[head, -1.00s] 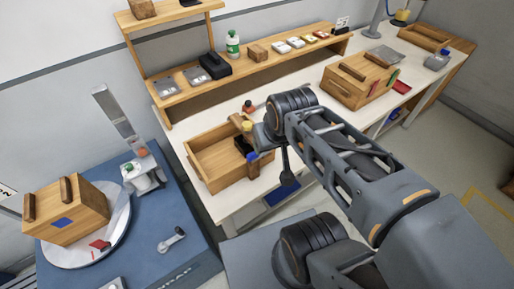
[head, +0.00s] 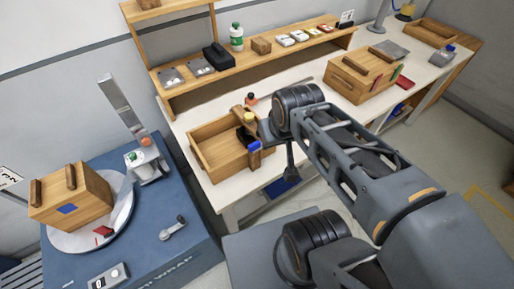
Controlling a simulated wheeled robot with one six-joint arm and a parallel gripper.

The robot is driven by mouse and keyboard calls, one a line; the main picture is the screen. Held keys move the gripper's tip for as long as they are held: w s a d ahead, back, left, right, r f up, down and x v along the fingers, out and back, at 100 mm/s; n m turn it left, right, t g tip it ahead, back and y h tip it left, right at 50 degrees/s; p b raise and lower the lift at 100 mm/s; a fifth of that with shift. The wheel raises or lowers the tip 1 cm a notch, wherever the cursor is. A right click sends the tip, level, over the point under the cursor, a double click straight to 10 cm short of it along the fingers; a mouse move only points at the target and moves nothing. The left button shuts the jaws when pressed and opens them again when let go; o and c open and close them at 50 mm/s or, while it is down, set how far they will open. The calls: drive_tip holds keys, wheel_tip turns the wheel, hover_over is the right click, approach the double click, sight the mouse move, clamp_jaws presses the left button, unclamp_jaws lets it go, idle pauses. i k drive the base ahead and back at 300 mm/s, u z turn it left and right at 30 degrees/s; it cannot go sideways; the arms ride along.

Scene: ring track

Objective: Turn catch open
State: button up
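A closed wooden box (head: 360,78) stands farther back on the bench. Another wooden box (head: 90,190) sits on the white turntable (head: 122,210) of a blue machine (head: 150,255). A wooden shelf (head: 190,97) with a bottle (head: 236,37) and small items runs along the back.

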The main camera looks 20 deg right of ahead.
sight(256, 146)
drive_tip(key=k, duration=1.2)
drive_tip(key=u, duration=0.35)
drive_tip(key=i, duration=0.85)
drive_tip(key=z, duration=0.05)
